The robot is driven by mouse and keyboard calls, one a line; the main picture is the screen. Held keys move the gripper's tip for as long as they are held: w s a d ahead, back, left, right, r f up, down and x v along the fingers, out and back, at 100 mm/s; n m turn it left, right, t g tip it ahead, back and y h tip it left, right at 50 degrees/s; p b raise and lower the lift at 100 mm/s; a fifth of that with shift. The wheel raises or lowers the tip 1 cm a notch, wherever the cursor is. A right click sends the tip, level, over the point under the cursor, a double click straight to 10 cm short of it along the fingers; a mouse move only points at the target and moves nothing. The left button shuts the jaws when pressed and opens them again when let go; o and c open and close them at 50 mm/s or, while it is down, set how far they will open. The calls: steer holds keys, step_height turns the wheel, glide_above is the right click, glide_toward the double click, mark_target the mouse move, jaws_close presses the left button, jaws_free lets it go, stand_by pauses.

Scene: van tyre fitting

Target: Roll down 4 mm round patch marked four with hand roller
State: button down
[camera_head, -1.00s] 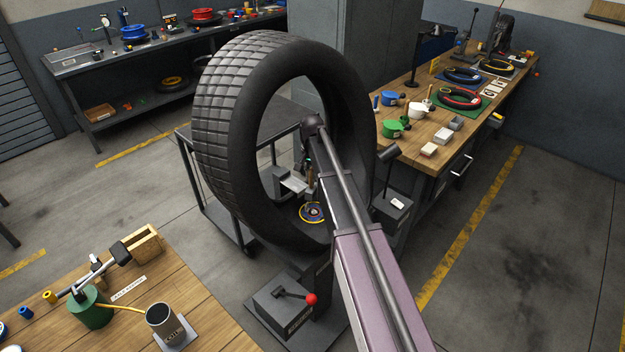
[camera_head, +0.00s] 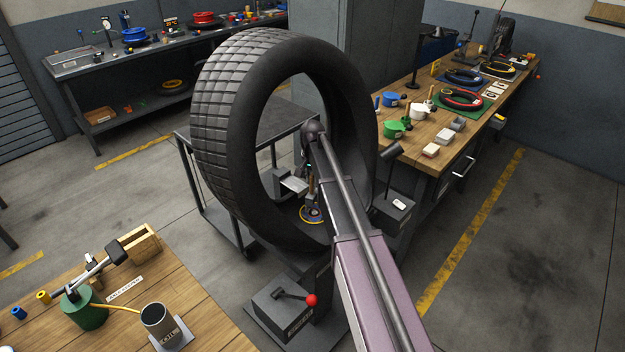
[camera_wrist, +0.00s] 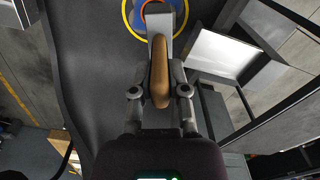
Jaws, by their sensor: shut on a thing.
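My gripper (camera_wrist: 160,88) is shut on the brown wooden handle (camera_wrist: 160,70) of the hand roller. The roller's grey metal fork (camera_wrist: 158,24) points at the top of the wrist view, over the blue round patch (camera_wrist: 135,16), which lies within a yellow ring (camera_wrist: 128,27). In the head view the patch and ring (camera_head: 312,220) lie on the inner face of the big upright tyre (camera_head: 222,130), low down, partly covered by the tool. I cannot tell whether the roller touches the patch, and no mark on it is readable.
The tyre's walls surround my arm on both sides. A grey bracket with a light plate (camera_head: 293,185) stands close to the left of the tool. A workbench (camera_head: 440,120) with cups and rings is at right. A wooden table (camera_head: 180,290) is front left.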

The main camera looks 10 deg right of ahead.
mark_target(312, 191)
steer(key=shift+f+b, duration=1.3)
steer(key=shift+f, duration=0.35)
steer(key=shift+f+b, duration=1)
steer(key=shift+s+d, duration=0.1)
steer(key=shift+s+d, duration=0.7)
steer(key=shift+d, duration=0.35)
steer(key=shift+w+a, duration=0.4)
steer(key=shift+a, duration=0.2)
steer(key=shift+w+a, duration=0.35)
steer(key=shift+a, duration=0.2)
steer(key=shift+s+d, duration=0.4)
steer(key=shift+d, duration=0.2)
steer(key=shift+s+d, duration=0.35)
steer(key=shift+d, duration=0.25)
